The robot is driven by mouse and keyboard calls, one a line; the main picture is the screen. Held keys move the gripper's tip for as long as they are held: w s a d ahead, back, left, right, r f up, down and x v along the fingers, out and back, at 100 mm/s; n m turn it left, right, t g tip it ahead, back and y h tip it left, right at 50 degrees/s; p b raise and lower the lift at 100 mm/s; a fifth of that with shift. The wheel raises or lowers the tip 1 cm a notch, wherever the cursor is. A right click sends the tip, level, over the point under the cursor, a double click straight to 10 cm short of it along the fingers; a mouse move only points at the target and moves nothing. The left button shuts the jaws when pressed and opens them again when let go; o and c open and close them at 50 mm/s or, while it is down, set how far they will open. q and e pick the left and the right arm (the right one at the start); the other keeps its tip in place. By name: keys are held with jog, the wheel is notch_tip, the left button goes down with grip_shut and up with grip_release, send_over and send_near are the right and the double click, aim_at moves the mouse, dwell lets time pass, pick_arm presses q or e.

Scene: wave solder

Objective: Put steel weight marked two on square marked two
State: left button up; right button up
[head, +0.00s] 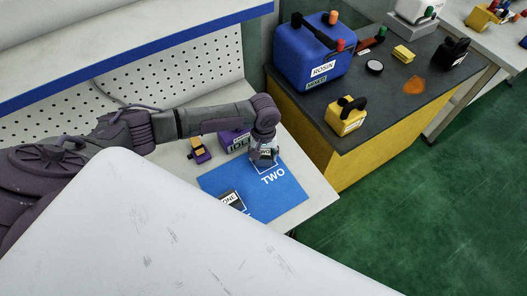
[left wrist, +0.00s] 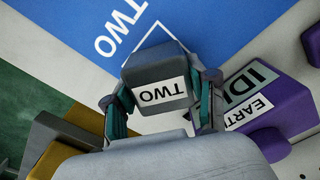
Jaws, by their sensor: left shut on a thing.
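The steel weight marked two (left wrist: 160,80) is a dark grey block with a white TWO label. My left gripper (head: 264,152) is shut on it, with one finger on each side in the left wrist view (left wrist: 160,104). The square marked two (head: 256,165) is a white outline on the blue mat (head: 290,197), beside the printed word TWO. The weight is over or at this square and hides part of it. I cannot tell whether it touches the mat. My right gripper is not in view.
A weight marked ONE (head: 230,200) stands on the mat's near part. A purple box (head: 234,139) labelled IDLE is close beside my left gripper; it also shows in the left wrist view (left wrist: 272,105). A small purple and yellow item (head: 199,151) lies left of it. The blue ROSIN container (head: 315,60) stands on the dark bench behind.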

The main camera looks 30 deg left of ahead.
aim_at(264, 152)
pick_arm(q)
jog(key=shift+f, duration=0.45)
dwell(0.6)
jog(key=o, duration=1.5)
jog(key=shift+f, duration=0.1)
notch_tip(264, 152, up, 12)
jog(key=shift+r, duration=0.1)
